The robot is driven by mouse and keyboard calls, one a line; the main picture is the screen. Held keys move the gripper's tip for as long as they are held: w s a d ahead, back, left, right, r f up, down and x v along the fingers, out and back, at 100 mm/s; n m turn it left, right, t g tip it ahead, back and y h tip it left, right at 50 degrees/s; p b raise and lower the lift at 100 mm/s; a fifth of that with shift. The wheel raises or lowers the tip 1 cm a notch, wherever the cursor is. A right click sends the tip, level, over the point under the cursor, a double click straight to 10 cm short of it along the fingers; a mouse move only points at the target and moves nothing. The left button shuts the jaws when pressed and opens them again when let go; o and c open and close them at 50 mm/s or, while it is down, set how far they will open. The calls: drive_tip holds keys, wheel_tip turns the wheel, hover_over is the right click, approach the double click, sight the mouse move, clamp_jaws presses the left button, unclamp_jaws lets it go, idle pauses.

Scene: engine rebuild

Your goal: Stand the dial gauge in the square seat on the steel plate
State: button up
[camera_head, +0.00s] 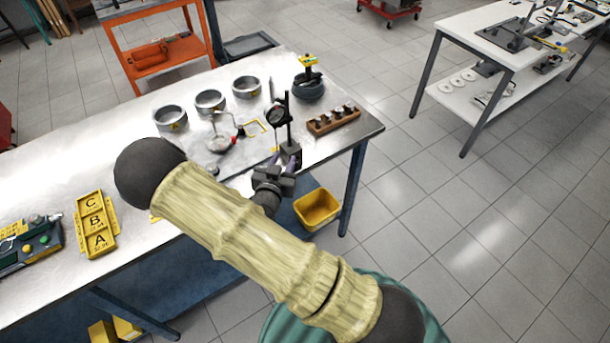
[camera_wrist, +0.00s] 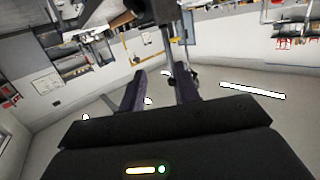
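The dial gauge (camera_head: 277,117) has a dark round dial on an upright black post with a dark block base (camera_head: 290,150). It stands upright near the table's front edge. My gripper (camera_head: 291,161) is at this base, its purple fingers pointing at it from the front. In the wrist view my gripper (camera_wrist: 160,76) has its fingers apart. The gauge's post (camera_wrist: 167,48) shows beyond the gap, and no firm hold is visible. The steel plate (camera_head: 205,150) lies to the left.
A wooden block with several metal parts (camera_head: 333,121) stands right of the gauge. Several metal rings (camera_head: 210,101) and a dark round part with a yellow top (camera_head: 308,84) are behind. A yellow bin (camera_head: 317,209) is below the table edge. Yellow lettered trays (camera_head: 95,224) lie at left.

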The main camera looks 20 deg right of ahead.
drive_tip(key=s+d+r+n+g+y, duration=0.2)
drive_tip(key=s+r+n+g+y, duration=0.1)
drive_tip(key=s, duration=0.6)
drive_tip(key=s+d+r+n+g+y, duration=0.2)
drive_tip(key=s+r+n+g+y, duration=0.1)
drive_tip(key=s+r+g, duration=0.5)
drive_tip(key=shift+s+d+r+g+y, duration=0.25)
drive_tip(key=shift+s+r+g+y, duration=0.05)
drive_tip(key=shift+s+y, duration=0.65)
drive_tip(key=shift+c, duration=0.4)
drive_tip(key=shift+d, duration=0.1)
